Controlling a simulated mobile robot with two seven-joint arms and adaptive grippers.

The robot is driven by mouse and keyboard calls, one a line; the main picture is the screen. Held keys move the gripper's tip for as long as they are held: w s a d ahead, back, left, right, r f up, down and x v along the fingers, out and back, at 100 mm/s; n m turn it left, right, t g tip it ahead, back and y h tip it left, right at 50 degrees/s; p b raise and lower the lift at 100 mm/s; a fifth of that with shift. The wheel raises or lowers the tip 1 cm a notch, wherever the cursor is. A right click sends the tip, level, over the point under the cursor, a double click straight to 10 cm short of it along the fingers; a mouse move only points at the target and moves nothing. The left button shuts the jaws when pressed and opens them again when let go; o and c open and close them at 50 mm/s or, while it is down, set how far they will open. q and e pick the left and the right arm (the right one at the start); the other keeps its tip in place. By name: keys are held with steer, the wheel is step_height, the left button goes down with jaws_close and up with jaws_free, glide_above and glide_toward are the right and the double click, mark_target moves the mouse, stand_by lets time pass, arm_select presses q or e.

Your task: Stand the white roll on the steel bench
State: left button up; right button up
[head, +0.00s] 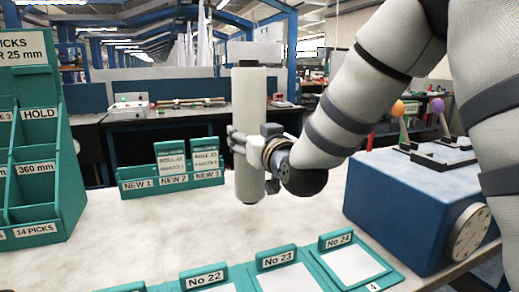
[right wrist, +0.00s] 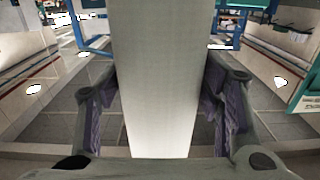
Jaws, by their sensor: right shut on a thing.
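The white roll (head: 249,100) is upright in the middle of the head view. My left gripper is not in view.
A teal pick rack (head: 40,150) stands at the left. A teal holder (head: 170,180) with several labelled slots is behind left of the roll. Numbered teal trays (head: 275,262) line the front. A blue machine box (head: 415,200) with a dial is at right. Bench between is clear.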

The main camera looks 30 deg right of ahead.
steer(key=f, duration=0.3)
steer(key=shift+s+d+f, duration=0.15)
steer(key=shift+d+f, duration=0.05)
steer(key=shift+f, duration=0.2)
steer(key=o, duration=1.6)
steer(key=shift+c, duration=0.2)
